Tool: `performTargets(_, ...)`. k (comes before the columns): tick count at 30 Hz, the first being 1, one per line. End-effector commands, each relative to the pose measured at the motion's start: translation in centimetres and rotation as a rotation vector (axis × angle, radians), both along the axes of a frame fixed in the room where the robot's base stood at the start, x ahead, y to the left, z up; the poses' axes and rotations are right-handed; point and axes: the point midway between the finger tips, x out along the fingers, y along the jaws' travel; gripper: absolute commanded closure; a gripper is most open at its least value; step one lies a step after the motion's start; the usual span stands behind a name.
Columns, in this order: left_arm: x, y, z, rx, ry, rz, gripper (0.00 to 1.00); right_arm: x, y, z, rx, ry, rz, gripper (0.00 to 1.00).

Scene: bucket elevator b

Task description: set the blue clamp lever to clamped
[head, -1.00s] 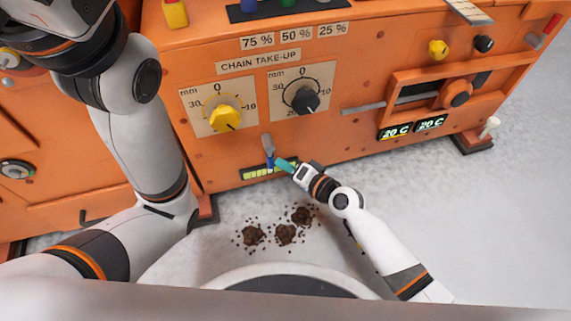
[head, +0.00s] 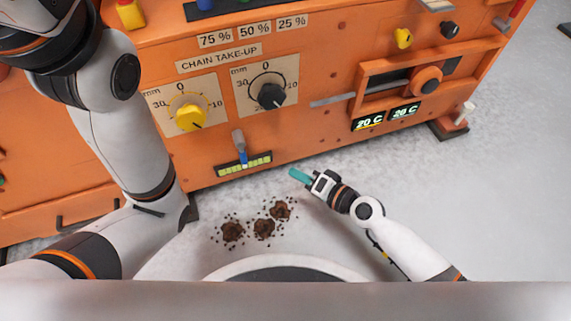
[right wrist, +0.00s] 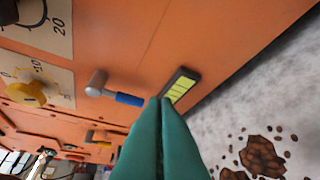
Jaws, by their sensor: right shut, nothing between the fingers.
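The blue clamp lever (head: 243,156) is low on the orange machine front, with a grey pivot at its top. It points down, and its blue end reaches the indicator strip (head: 262,159) with yellow-green segments. In the right wrist view the lever (right wrist: 128,99) also shows, its blue end towards the strip (right wrist: 180,88). My right gripper (head: 294,174) has teal fingers. It is shut and empty, to the right of the lever and apart from it in the head view. Its fingers (right wrist: 160,100) fill the lower middle of the wrist view. My left arm crosses the left side; its fingers do not show.
A yellow knob (head: 190,117) and a black knob (head: 271,96) sit above the lever. A grey bar (head: 332,100) sticks out at right. Several brown clumps (head: 264,228) with crumbs lie on the grey floor below.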

Motion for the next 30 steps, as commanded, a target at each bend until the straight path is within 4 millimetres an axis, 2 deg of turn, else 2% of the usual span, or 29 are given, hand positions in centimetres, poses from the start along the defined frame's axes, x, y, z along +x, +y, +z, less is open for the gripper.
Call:
performTargets(6, -0.1, 0.0, -0.3, 0.004, -0.002, 0.003, 1.00, -1.1, -1.5, -0.1, 0.000, 0.000, 0.000, 1.00)
performTargets(24, -0.1, 0.0, -0.3, 0.002, -0.001, 0.001, 1.00, -1.1, -1.6, 0.1, 0.000, -0.002, -0.001, 1.00)
performTargets(26, 0.3, 0.0, -0.1, 0.000, 0.010, 0.000, 1.00, -1.0, -1.5, 0.8, 0.001, -0.019, -0.010, 1.00)
performTargets(28, 1.0, 0.0, 0.1, 0.000, 0.031, 0.000, 1.00, -0.7, -1.4, 2.9, 0.000, -0.071, -0.035, 1.00)
performTargets(29, 1.4, 0.1, 0.2, -0.001, 0.043, -0.001, 1.00, -0.5, -1.3, 4.2, -0.001, -0.108, -0.052, 1.00)
performTargets(30, 2.1, 0.1, 0.3, -0.001, 0.065, -0.001, 1.00, -0.1, -1.3, 6.4, -0.001, -0.167, -0.083, 1.00)
